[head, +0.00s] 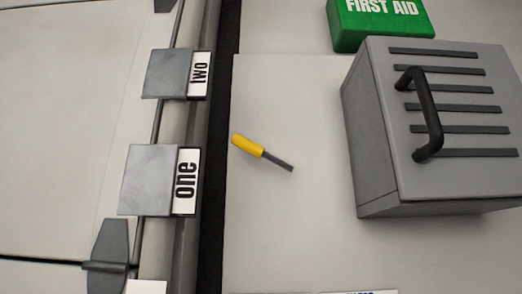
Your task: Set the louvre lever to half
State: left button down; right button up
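A short bar with a yellow grip and a dark grey shaft (248,146) lies or is mounted on the pale panel (270,230) in the middle of the head view. It slants, with the yellow end at upper left and the dark end at lower right. It may be the louvre lever, but I cannot tell for sure. No setting marks show beside it. A grey box (375,130) at the right has several dark slats and a black bar handle (432,112). Neither of my grippers is in view.
Grey blocks with white labels "two" (200,75) and "one" (185,182) sit along a rail at the left. A green first aid box (380,30) is at the top. A label at the bottom edge (360,292) is cut off. The panel around the yellow-gripped bar is clear.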

aim_at(259, 151)
jog(key=k+l, duration=0.1)
jog(key=l, duration=0.4)
jog(key=k+l+u, duration=0.1)
jog(key=l, duration=0.35)
jog(key=k+l, duration=0.1)
jog(key=l, duration=0.4)
